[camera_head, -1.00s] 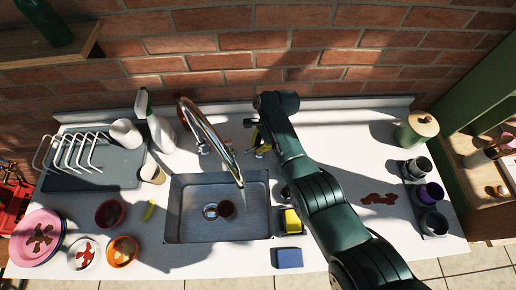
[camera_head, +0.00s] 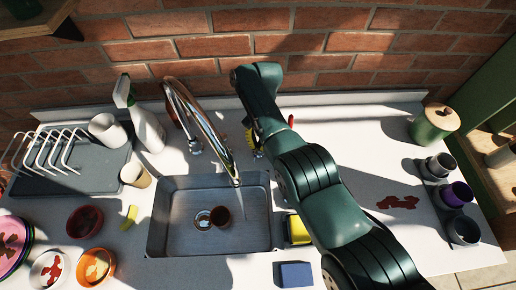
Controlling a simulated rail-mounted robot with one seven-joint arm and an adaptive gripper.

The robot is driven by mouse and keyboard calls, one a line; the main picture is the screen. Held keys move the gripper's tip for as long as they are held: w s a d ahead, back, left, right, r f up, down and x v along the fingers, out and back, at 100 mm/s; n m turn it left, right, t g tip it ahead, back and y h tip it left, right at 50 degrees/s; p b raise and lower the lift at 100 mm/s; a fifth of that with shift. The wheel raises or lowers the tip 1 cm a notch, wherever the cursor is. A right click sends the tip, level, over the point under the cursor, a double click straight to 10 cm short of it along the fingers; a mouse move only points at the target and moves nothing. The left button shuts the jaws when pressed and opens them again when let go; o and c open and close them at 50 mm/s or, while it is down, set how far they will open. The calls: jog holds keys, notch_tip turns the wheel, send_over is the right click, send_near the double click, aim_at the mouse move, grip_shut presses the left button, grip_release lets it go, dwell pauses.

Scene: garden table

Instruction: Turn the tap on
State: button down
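The chrome tap (camera_head: 205,120) rises behind the sink (camera_head: 168,215), and its curved spout hangs over the basin. Its base stands on the white counter at the back. My dark green arm reaches toward the counter just right of the tap and hides most of what lies below it. A small yellow, toothed-looking thing (camera_head: 250,140) and a small red thing (camera_head: 291,121) show at the arm's edges; I cannot tell whether either belongs to the tap. Whether water runs is unclear.
A spray bottle (camera_head: 146,125), white mug (camera_head: 106,130) and dish rack (camera_head: 60,178) stand left. A yellow sponge (camera_head: 299,229) and blue block (camera_head: 295,274) lie right of the sink. Dark cups (camera_head: 463,231) and a green jar (camera_head: 432,125) stand far right.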

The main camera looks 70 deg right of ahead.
jog(key=shift+f+n+b, duration=0.3)
jog(key=shift+n+b, duration=0.25)
jog(key=shift+n, duration=0.05)
jog(key=shift+r+g, duration=0.1)
jog(key=shift+g, duration=0.2)
jog(key=shift+s, duration=0.1)
jog(key=c, duration=1.2)
grip_release()
jog(key=shift+r, duration=0.1)
jog(key=shift+r, duration=0.1)
